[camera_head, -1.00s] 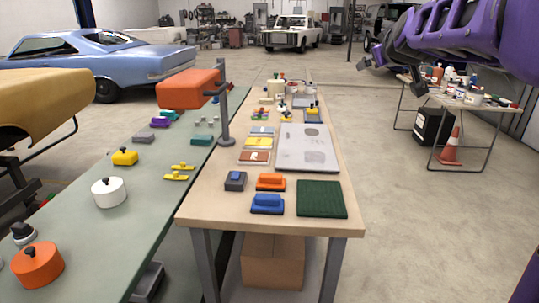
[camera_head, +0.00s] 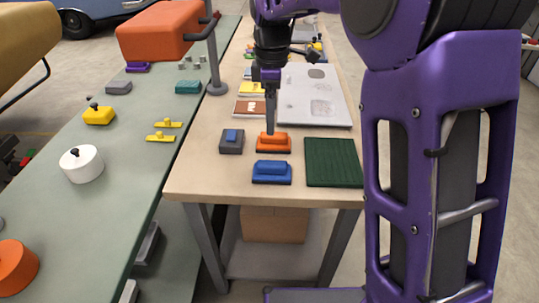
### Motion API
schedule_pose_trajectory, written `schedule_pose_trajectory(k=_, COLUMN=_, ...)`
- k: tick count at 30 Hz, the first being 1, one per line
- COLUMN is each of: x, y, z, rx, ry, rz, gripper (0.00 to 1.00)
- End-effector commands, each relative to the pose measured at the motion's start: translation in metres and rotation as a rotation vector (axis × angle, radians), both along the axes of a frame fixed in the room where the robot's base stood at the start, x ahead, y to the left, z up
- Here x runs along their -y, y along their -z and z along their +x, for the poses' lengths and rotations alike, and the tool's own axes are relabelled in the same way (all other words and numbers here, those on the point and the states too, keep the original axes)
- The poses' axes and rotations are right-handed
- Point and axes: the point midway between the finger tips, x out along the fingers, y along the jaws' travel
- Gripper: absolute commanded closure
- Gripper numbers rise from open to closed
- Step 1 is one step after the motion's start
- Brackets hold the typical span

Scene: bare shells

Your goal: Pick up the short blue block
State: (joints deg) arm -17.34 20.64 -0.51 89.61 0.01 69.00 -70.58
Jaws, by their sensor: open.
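A blue block (camera_head: 272,172), a low raised piece on a wider blue base, lies near the front edge of the wooden table. A much smaller blue piece (camera_head: 231,136) sits on a dark grey block to its left. My gripper (camera_head: 270,128) points straight down, seen edge-on, with its tips at the orange block (camera_head: 273,143) just behind the blue block. The jaws are open and hold nothing that I can see. Whether the tips touch the orange block or are only in front of or above it, I cannot tell. Both blue things are unobstructed.
A dark green ribbed mat (camera_head: 333,162) lies right of the blue block. A pale grey plate (camera_head: 317,95) lies behind, partly hidden by my arm. A green bench (camera_head: 120,165) runs alongside.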

Motion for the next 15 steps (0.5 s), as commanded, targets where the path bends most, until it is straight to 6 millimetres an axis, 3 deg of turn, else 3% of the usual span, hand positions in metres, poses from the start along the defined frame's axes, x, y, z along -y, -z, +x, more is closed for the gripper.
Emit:
schedule_pose_trajectory(k=5, x=-0.001, y=0.027, z=-0.004, rx=-0.021, ry=-0.014, rz=-0.003, gripper=0.00)
schedule_pose_trajectory(k=15, x=-0.001, y=0.100, z=-0.004, rx=-0.019, ry=-0.011, rz=-0.003, gripper=0.00)
